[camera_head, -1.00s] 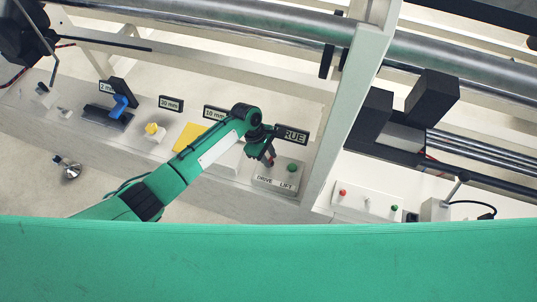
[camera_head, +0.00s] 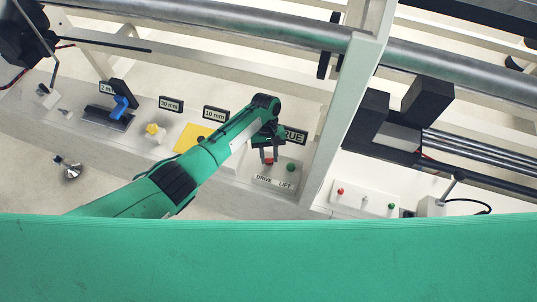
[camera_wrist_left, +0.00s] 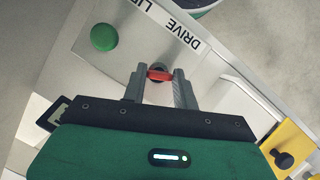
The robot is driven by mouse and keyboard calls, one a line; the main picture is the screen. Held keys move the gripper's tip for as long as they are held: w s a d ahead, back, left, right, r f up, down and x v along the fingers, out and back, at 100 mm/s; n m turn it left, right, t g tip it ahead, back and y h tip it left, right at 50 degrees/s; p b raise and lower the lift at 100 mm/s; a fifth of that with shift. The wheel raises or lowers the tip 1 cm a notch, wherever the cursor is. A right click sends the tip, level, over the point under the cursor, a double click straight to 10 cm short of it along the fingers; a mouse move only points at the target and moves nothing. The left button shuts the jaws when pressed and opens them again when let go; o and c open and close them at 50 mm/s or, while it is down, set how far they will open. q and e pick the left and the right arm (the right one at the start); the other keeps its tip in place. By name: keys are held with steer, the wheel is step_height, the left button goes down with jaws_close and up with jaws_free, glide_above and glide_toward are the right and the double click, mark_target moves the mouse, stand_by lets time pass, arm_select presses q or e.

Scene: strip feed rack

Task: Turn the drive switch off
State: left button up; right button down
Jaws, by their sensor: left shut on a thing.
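The drive switch (camera_wrist_left: 160,74) is a small red knob on a pale plate marked DRIVE and LIFT. In the left wrist view it sits between the two fingertips of my left gripper (camera_wrist_left: 158,76), which is shut on it. In the head view the left gripper (camera_head: 269,158) reaches down onto the red drive switch (camera_head: 268,161), just above the DRIVE label. The round green lift knob (camera_wrist_left: 104,37) is beside it and also shows in the head view (camera_head: 291,168). My right gripper is in neither view.
A yellow plate (camera_head: 192,137), a yellow knob (camera_head: 154,130) and a blue handle (camera_head: 120,106) stand left along the bench. A white post (camera_head: 352,110) rises right of the switch plate. A second panel (camera_head: 365,203) has small red and green knobs.

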arm_select(q)
steer(key=m+y, duration=0.1)
steer(key=m, duration=0.4)
steer(key=shift+d+y, duration=0.15)
steer(key=shift+y, duration=0.25)
stand_by(0.3)
steer(key=o, duration=1)
steer(key=b+v, duration=0.2)
steer(key=v, duration=1.2)
steer(key=shift+s+d, duration=0.15)
steer(key=shift+s, duration=0.05)
